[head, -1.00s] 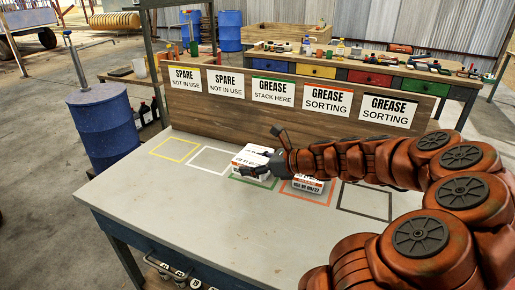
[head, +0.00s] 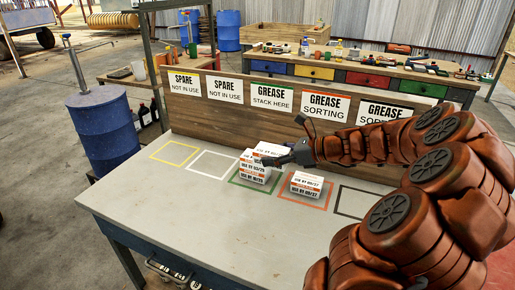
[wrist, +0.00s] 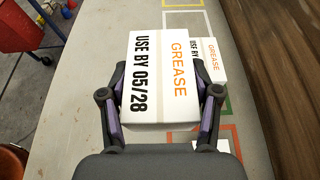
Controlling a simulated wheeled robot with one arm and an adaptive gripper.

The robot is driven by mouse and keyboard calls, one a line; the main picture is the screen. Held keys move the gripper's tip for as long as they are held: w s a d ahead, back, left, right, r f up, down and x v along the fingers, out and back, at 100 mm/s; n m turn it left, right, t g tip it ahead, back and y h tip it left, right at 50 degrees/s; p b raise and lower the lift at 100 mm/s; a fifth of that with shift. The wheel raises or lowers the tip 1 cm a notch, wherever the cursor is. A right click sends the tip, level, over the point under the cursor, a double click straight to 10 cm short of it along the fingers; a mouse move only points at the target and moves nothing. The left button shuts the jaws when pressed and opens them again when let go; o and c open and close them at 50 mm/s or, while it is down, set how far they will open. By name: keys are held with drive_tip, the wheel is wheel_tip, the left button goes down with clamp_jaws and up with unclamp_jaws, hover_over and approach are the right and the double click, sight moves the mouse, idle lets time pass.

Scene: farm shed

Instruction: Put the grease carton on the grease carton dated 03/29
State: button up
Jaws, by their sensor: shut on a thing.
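My gripper (head: 268,160) is shut on a white grease carton (wrist: 158,78), which reads USE BY 05/28 in the wrist view. In the head view one finger covers part of this held carton (head: 272,147), which appears above and behind the other one. A white carton or stack (head: 252,172) stands in the green outline. Its upper print seems to read 03/29, and I cannot tell whether it is one carton or two. In the wrist view a lower grease carton (wrist: 214,58), its date hidden, shows beyond the held one, to the right.
Another white carton (head: 305,185) stands in the orange outline, right of the green one. The white outline (head: 213,174), yellow outline (head: 175,163) and dark outline (head: 365,203) are empty. A wooden board (head: 220,119) with signs rises behind them. The front of the bench is clear.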

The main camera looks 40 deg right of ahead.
drive_tip(key=w, duration=0.3)
drive_tip(key=w+d+p, duration=0.1)
drive_tip(key=w, duration=0.3)
drive_tip(key=w+d+f, duration=0.1)
drive_tip(key=w, duration=0.2)
drive_tip(key=shift+w+d, duration=0.15)
drive_tip(key=shift+w, duration=0.15)
drive_tip(key=shift+w+f+p, duration=0.15)
drive_tip(key=shift+f+p, duration=0.2)
wheel_tip(320, 180, down, 3)
drive_tip(key=shift+r, duration=0.1)
drive_tip(key=o, duration=1.3)
drive_tip(key=shift+c, duration=0.2)
drive_tip(key=v, duration=1.2)
drive_tip(key=shift+b, duration=0.45)
